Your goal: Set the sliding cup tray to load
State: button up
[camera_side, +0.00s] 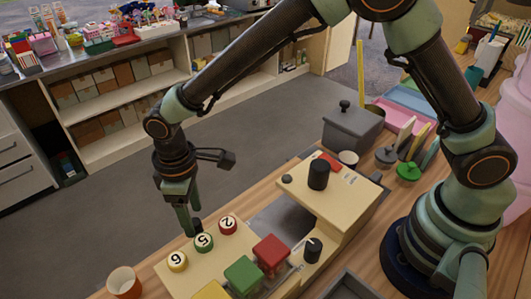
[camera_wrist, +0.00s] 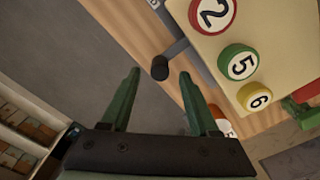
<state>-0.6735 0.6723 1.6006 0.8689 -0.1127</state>
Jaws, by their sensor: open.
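A cream machine (camera_side: 210,262) stands on the wooden counter, with round numbered buttons 6 (camera_side: 177,261), 5 (camera_side: 204,242) and 2 (camera_side: 228,225). A dark knob on a short rod (camera_wrist: 160,68) sticks out from the machine's edge; it also shows beside my fingers in the side view (camera_side: 196,224). I cannot tell whether this knob belongs to the sliding cup tray, nor which position the tray is in. My gripper (camera_side: 187,222) is open and points down at the counter's edge. In the wrist view the knob appears between my fingertips (camera_wrist: 160,74), with gaps on both sides.
Red (camera_side: 271,252) and green (camera_side: 243,274) blocks and black knobs (camera_side: 318,174) rise from the machine. A paper cup (camera_side: 124,282) stands at the counter's front left. A grey lidded box (camera_side: 352,130) stands behind the machine. Open floor (camera_side: 100,205) lies left of the counter.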

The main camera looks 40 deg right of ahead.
aim_at(195, 222)
jog(key=shift+f, duration=1.7)
grip_shut()
